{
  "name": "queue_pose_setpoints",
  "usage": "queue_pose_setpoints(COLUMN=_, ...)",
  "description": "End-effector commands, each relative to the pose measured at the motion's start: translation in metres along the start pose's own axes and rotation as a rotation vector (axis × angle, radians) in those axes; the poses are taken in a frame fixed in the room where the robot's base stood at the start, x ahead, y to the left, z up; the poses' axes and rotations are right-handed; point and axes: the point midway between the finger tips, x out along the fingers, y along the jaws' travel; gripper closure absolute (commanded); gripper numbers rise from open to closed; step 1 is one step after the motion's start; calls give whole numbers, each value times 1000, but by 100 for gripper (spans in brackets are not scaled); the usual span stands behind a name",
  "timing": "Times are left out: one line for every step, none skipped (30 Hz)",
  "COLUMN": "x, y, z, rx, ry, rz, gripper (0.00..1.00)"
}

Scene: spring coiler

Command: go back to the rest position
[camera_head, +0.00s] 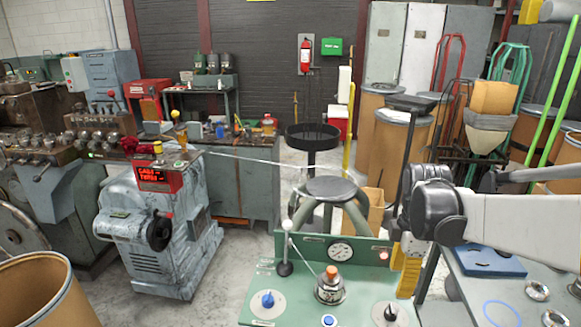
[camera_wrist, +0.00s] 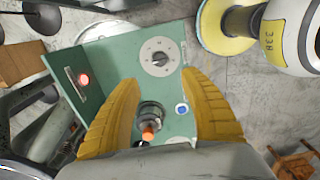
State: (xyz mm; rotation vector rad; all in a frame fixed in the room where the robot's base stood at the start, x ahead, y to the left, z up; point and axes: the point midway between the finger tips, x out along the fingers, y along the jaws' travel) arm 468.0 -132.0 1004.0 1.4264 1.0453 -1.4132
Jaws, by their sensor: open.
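My gripper (camera_head: 408,268) hangs over the right part of the green control panel (camera_head: 270,258) in the head view, at the end of my white and grey arm. In the wrist view its two yellow fingers (camera_wrist: 160,82) stand apart, with nothing held between them. An orange-topped knob (camera_wrist: 150,128) shows between the fingers there, with the green panel (camera_wrist: 115,55) below. I cannot tell how far the fingers are above the panel. The same orange-topped knob (camera_head: 331,272) stands left of my gripper in the head view.
The panel carries a round gauge (camera_head: 341,250), a blue knob (camera_head: 267,299), a dark knob (camera_head: 391,312) and a white-balled lever (camera_head: 285,268). A stool (camera_head: 331,189) stands behind it. A grey machine (camera_head: 150,225) is at left. Open floor lies between them.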

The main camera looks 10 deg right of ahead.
Motion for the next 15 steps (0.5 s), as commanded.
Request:
queue_pose_setpoints(x=-4, y=-6, z=-4, rx=31, ry=1, rz=16, gripper=48)
queue_pose_setpoints(x=-8, y=-9, z=-8, rx=62, ry=2, rz=32, gripper=48)
queue_pose_setpoints(x=-13, y=-16, z=-14, rx=115, ry=6, rz=57, gripper=48)
queue_pose_setpoints(x=-17, y=-22, z=-19, rx=164, ry=11, rz=80, gripper=48)
queue_pose_setpoints(x=-22, y=-28, z=-24, rx=218, ry=19, rz=106, gripper=48)
queue_pose_setpoints(x=-27, y=-38, z=-32, rx=298, ry=34, rz=143, gripper=48)
queue_pose_setpoints(x=-32, y=-46, z=-38, rx=362, ry=50, rz=172, gripper=48)
queue_pose_setpoints(x=-35, y=-53, z=-43, rx=426, ry=68, rz=200, gripper=48)
queue_pose_setpoints(x=-39, y=-63, z=-50, rx=513, ry=98, rz=236, gripper=48)
queue_pose_setpoints(x=-42, y=-71, z=-55, rx=578, ry=123, rz=261, gripper=48)
queue_pose_setpoints(x=-44, y=-78, z=-60, rx=642, ry=151, rz=284, gripper=48)
queue_pose_setpoints(x=-46, y=-88, z=-66, rx=726, ry=192, rz=311, gripper=48)
queue_pose_setpoints(x=-47, y=-95, z=-70, rx=787, ry=224, rz=329, gripper=48)
queue_pose_setpoints(x=-47, y=-101, z=-74, rx=844, ry=257, rz=344, gripper=48)
queue_pose_setpoints(x=-48, y=-109, z=-78, rx=916, ry=301, rz=360, gripper=48)
